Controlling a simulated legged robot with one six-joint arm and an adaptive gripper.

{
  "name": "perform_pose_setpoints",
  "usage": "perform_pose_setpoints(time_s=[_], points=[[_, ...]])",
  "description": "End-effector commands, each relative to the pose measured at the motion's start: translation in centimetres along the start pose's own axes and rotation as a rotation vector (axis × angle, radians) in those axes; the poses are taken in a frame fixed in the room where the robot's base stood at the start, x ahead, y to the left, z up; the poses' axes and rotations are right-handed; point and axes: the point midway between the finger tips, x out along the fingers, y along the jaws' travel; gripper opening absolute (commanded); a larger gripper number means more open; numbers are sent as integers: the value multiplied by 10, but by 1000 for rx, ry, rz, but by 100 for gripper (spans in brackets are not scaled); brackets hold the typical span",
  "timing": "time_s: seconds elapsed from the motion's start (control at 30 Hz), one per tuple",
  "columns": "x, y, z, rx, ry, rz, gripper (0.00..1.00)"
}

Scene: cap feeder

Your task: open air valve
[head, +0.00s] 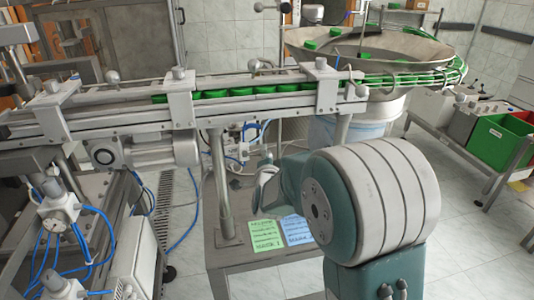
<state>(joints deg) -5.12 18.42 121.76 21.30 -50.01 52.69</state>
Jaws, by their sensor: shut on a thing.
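My arm reaches from the lower right toward the space under the conveyor. Its far end, with my gripper (264,180), is small and partly covered by my own arm link. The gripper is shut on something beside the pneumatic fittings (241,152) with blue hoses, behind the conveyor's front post. These fittings look like the air valve, but its handle and the contact with the jaws are too small to make out. I cannot tell the valve's position.
The conveyor (120,100) carries a row of green caps (240,91) above the gripper. The metal post (221,180) stands left of it. Green and blue note sheets (265,236) lie on the low table below. A round feeder bowl (365,45) is behind.

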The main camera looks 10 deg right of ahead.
Motion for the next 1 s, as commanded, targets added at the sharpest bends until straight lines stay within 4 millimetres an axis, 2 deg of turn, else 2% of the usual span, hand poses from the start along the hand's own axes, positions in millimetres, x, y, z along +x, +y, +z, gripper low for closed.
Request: perform_pose_setpoints(time_s=[0.5, 1.0], points=[[-1, 20, 22, 473, -53, 76, 0], [-4, 29, 50, 937, -104, 155, 0]])
